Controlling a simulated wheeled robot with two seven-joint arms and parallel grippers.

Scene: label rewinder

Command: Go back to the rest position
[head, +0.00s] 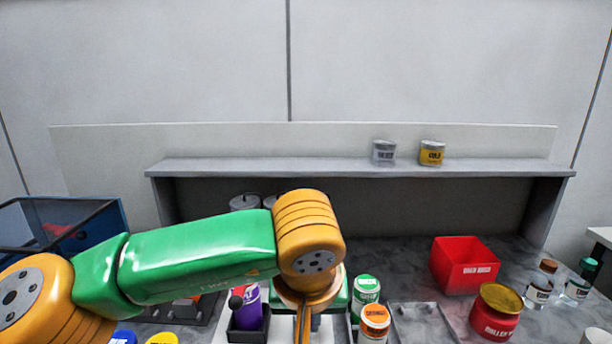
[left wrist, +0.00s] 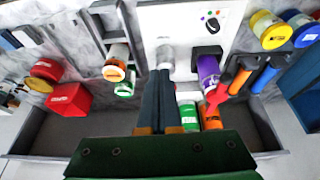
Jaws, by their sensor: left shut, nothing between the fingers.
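My left arm comes in from the left in the head view and reaches over the middle of the bench. My left gripper (head: 303,328) points down in front of the shelf, and its lower part runs out of the picture. In the left wrist view the two fingers of the left gripper (left wrist: 161,72) lie together with nothing held. Their tips appear close to a grey cylindrical part on the white label rewinder panel (left wrist: 180,18); I cannot tell whether they touch. My right gripper is not in view.
A purple container (head: 248,308), a green-lidded jar (head: 366,290) and an orange-lidded jar (head: 374,322) stand close around the gripper. A red bin (head: 464,265) and a red jar (head: 495,312) are to the right. The shelf (head: 270,167) stands behind. A dark-framed bin (head: 110,215) is left.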

